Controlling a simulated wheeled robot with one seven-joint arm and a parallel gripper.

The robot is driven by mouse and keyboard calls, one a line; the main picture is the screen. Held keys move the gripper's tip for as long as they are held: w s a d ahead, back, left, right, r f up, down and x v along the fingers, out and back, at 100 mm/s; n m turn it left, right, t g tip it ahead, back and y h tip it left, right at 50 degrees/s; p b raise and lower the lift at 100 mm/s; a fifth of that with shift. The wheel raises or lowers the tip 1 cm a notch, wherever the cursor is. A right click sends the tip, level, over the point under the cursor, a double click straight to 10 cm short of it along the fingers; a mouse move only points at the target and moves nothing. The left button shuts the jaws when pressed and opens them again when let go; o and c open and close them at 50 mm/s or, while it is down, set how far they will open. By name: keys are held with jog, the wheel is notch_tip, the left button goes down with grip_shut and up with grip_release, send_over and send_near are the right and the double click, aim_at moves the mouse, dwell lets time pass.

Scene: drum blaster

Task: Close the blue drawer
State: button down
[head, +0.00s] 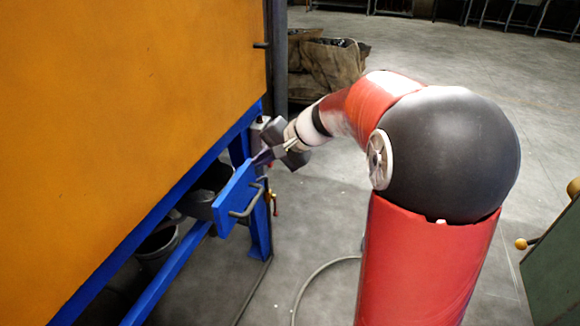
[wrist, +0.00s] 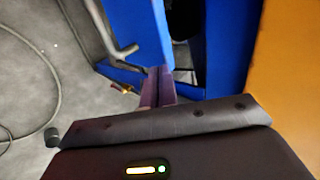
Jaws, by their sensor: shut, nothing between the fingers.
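The blue drawer (head: 234,199) shows in the head view as a blue front panel below the orange cabinet, with a grey bar handle (head: 247,202) on its outer face. The panel stands out from the blue frame, so the drawer is open. In the wrist view, the drawer front (wrist: 140,28) and its handle (wrist: 108,38) are at the top centre-left. My gripper (head: 262,158) is shut and empty beside the far upper edge of the panel. Its fingertips (wrist: 160,72) sit close to the panel's edge in the wrist view; I cannot tell whether they touch it.
The orange cabinet (head: 130,110) rises on the left above blue legs (head: 259,225). A bucket (head: 157,247) stands beneath it. Brown sacks (head: 330,65) stand behind. A hose (head: 315,268) lies on the otherwise open floor. A green machine (head: 555,265) is at the right edge.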

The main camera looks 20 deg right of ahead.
jog(key=w+a, duration=0.4)
jog(key=a, duration=0.2)
jog(key=shift+w, duration=0.15)
jog(key=shift+r, duration=0.15)
